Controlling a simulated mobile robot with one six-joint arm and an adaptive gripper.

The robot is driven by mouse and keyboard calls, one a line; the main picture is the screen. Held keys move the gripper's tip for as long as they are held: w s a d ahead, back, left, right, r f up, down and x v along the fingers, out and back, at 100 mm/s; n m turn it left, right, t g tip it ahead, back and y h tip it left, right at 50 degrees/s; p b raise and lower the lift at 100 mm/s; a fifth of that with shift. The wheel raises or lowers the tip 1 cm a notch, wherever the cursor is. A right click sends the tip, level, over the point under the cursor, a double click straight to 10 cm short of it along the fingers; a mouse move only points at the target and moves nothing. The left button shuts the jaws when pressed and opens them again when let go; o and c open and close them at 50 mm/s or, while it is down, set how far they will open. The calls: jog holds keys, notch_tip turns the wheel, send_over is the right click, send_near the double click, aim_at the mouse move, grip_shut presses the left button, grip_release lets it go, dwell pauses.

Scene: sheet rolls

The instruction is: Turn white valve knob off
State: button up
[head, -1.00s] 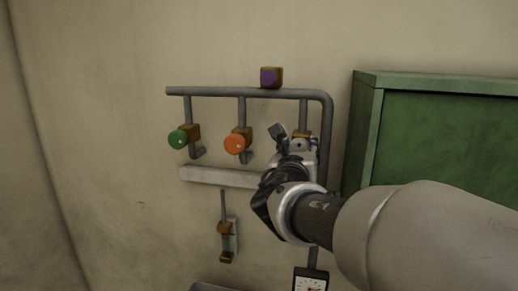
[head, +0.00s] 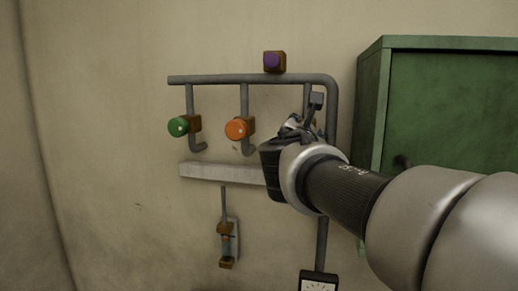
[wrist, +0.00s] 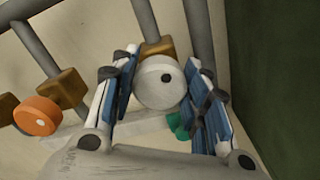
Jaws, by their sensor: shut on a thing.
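The white valve knob (wrist: 160,84) is a round disc with a dark centre dot, mounted on a brown valve body (wrist: 157,49). In the wrist view it sits between the blue-padded fingers of my gripper (wrist: 163,88), which is shut on it. In the head view my gripper (head: 302,118) is at the rightmost branch of the pipe rack and hides most of the knob. One finger points up and to the right there. I cannot read the knob's on or off position.
An orange knob (head: 236,129) and a green knob (head: 178,127) are on the branches to the left. A purple knob (head: 271,60) is on top of the pipe. A green cabinet (head: 450,120) stands close on the right. A pale bar (head: 220,174) runs below the branches.

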jog(key=m+b, duration=0.1)
jog(key=m, duration=0.1)
jog(key=m+b, duration=0.1)
jog(key=b, duration=0.1)
jog(key=m+b, duration=0.2)
jog(key=shift+f+m, duration=0.25)
jog(key=shift+m, duration=0.05)
jog(key=shift+r+m+b, duration=0.1)
jog(key=shift+m+b, duration=1.9)
jog(key=shift+m, duration=0.2)
jog(key=shift+r, duration=0.1)
jog(key=o, duration=1.1)
jog(key=v, duration=1.2)
